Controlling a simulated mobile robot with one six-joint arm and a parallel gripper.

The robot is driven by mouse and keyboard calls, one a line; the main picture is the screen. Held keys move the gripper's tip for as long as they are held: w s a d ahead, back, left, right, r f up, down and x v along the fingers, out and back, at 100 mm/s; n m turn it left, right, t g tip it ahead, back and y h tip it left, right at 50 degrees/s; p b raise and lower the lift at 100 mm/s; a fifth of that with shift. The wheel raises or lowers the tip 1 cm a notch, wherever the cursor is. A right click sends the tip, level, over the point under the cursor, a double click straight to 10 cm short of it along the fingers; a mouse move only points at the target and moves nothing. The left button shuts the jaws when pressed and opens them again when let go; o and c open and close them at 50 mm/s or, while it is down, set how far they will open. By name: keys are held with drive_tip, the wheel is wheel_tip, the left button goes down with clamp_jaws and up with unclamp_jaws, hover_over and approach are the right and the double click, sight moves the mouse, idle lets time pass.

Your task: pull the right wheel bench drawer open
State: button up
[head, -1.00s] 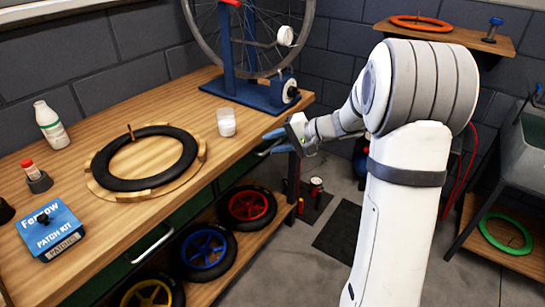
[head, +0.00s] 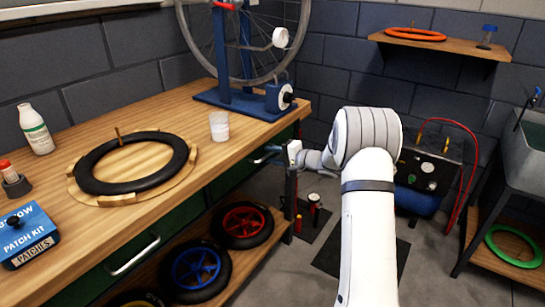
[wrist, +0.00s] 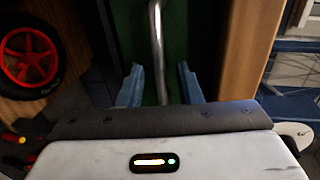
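The right wheel bench drawer has a dark green front (head: 235,181) below the wooden bench top, and it looks closed. Its metal bar handle (wrist: 157,45) shows in the wrist view, running up the middle in front of the green drawer front (wrist: 178,30). My gripper (wrist: 160,84) is open, with one blue finger on each side of the handle's line; the bar is between them without visible contact. In the head view my gripper (head: 268,154) is at the bench's right end, near the drawer front.
The left drawer's handle (head: 135,256) is at lower left. Wheels, including a red one (head: 243,222) and a blue one (head: 196,268), lie on the shelf below. The bench top (head: 200,150) holds a tyre, cup and wheel stand. A compressor (head: 428,170) stands behind my arm.

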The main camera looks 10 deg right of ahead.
drive_tip(key=shift+w+a, duration=0.2)
clamp_jaws()
idle(0.3)
drive_tip(key=shift+f, duration=0.1)
